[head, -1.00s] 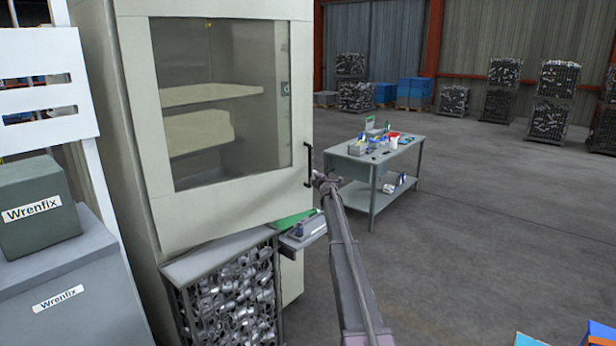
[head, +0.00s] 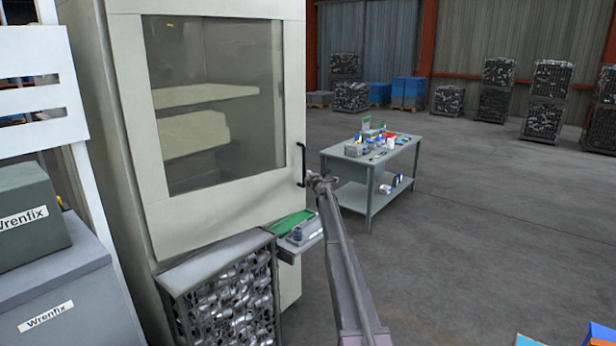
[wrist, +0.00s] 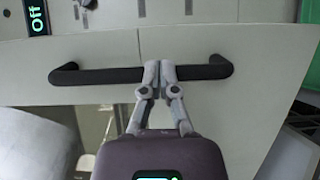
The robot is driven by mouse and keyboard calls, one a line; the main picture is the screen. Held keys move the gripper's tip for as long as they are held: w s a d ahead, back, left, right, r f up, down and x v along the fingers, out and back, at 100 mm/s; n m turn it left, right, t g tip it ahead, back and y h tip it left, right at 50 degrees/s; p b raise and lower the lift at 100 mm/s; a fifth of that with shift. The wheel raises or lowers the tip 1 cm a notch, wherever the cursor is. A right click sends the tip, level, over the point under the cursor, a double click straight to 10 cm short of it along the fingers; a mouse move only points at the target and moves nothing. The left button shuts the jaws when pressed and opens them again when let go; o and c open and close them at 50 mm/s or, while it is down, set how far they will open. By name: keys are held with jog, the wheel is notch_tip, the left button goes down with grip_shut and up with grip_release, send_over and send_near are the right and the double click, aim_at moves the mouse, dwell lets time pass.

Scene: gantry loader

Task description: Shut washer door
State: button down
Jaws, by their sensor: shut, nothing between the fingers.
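The washer door (head: 140,120) is a large cream panel with a window (head: 210,100), at the left of the head view. Its lower edge stands out a little from the cabinet, so it looks slightly ajar. A black handle (head: 301,165) is on its right side, and the handle (wrist: 100,76) lies across the wrist view. My gripper (head: 312,178) is at the handle. In the wrist view my gripper (wrist: 159,68) has its fingers together in front of the middle of the bar, with nothing between them. Whether they touch the handle or door, I cannot tell.
A wire basket of metal parts (head: 225,305) stands below the door. A small shelf with a green tray (head: 292,223) juts out beside it. A grey workbench (head: 340,165) with several items stands to the right. An "Off" display (wrist: 37,17) shows beyond the door.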

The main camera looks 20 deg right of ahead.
jog(key=shift+s, duration=0.1)
jog(key=s+d, duration=0.6)
jog(key=s, duration=0.6)
jog(key=shift+s+d, duration=0.15)
jog(key=shift+d, duration=0.1)
jog(key=shift+a, duration=0.1)
jog(key=s+a+f+m+g, duration=0.5)
jog(key=s+a, duration=0.8)
jog(key=s, duration=0.6)
jog(key=s+a+f+m+g, duration=0.6)
jog(key=s+a, duration=0.8)
jog(key=s, duration=0.5)
jog(key=s+a+f+m+g+y, duration=0.1)
jog(key=s+a+f+m+g, duration=0.5)
jog(key=s+a, duration=0.7)
jog(key=s+f+g, duration=0.1)
jog(key=s, duration=0.5)
jog(key=shift+s+a+f, duration=0.15)
jog(key=shift+s+f, duration=0.05)
jog(key=shift+s, duration=0.05)
